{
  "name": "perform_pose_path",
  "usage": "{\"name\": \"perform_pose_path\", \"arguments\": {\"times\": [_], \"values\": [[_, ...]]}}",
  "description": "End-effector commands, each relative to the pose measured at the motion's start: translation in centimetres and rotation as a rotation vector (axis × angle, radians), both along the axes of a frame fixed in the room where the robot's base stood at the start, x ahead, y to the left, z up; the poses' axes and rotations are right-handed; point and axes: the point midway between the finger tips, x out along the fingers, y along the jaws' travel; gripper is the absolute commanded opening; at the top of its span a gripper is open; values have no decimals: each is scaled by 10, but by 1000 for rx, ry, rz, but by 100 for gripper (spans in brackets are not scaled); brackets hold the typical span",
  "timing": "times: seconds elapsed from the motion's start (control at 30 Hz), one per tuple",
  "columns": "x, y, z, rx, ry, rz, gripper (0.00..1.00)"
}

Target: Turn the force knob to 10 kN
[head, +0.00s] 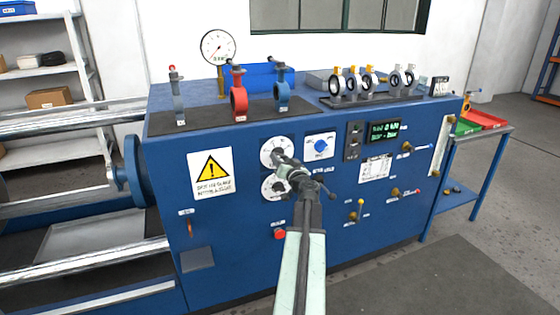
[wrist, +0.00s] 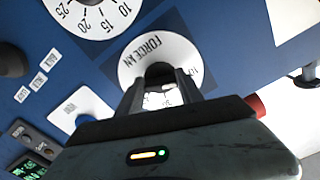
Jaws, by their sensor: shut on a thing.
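The force knob's white round dial (head: 269,148) is the upper of two dials on the blue panel in the head view. In the wrist view, the dial (wrist: 137,66), marked "FORCE kN", appears upside down. My gripper (head: 281,160) reaches the upper dial from below right. In the wrist view its fingers (wrist: 160,92) are closed around the dark knob (wrist: 160,70) at the dial's centre. The fingers and knob hide part of the scale, so the knob's setting is unreadable.
A second numbered dial (head: 270,190) sits just below, partly hidden by my gripper. A blue selector (head: 320,146) is to the right, a red button (head: 279,233) below, and a warning sign (head: 211,174) to the left. A green display (head: 384,131) is farther right.

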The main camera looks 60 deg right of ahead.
Motion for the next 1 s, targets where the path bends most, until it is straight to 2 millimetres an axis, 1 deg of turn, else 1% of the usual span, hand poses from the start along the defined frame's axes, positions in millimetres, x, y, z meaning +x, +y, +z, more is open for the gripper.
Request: {"name": "perform_pose_path", "arguments": {"times": [0.07,0.1,0.17,0.47,0.57,0.67,0.9,1.0], "values": [[1,0,1,-1,-1,3,3],[1,0,1,-1,0,3,49],[1,0,0,-1,0,2,65],[0,0,0,0,0,0,65],[-4,3,0,0,0,0,65],[-14,11,0,0,0,-1,65],[-52,40,0,0,0,-1,65],[-60,47,0,0,0,1,65]]}}
